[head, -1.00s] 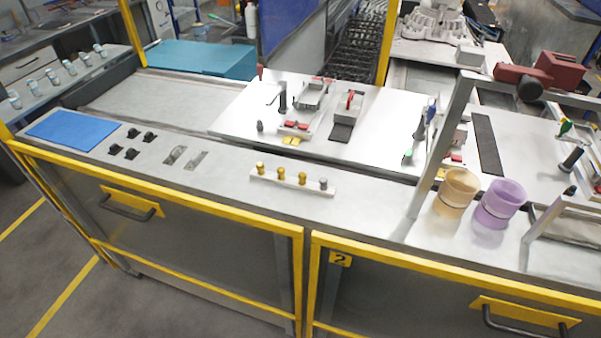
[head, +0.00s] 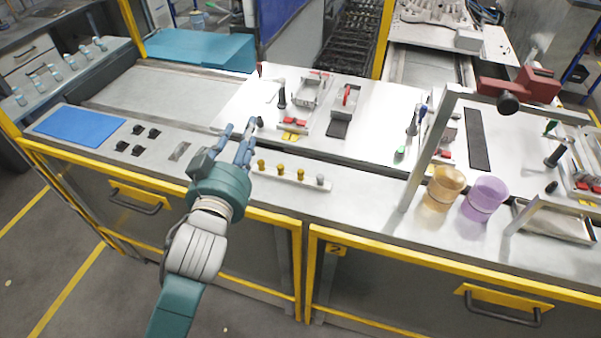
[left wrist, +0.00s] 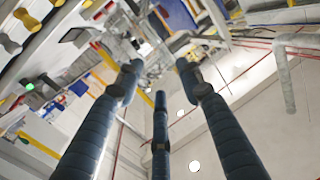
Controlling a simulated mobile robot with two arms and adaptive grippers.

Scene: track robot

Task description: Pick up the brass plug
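Several plugs stand in a row on a white strip (head: 262,173) near the front edge of the bench. The brass plugs (head: 280,168) are gold-coloured, and the rightmost plug (head: 320,180) is silver-grey. My left gripper (head: 240,131) is just left of the strip and above the bench, its fingers pointing away to the back. Its three fingers are spread and empty; they also show in the left wrist view (left wrist: 158,76). There, gold knob-like shapes (left wrist: 27,20), seemingly the brass plugs, appear at the upper left, apart from the fingers. My right gripper is not seen.
A blue mat (head: 80,127) and small black parts (head: 137,148) lie on the left of the bench. An orange cup (head: 443,188) and a purple cup (head: 484,198) stand at the right beside a grey frame (head: 429,150). Fixtures stand on the plate behind the strip.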

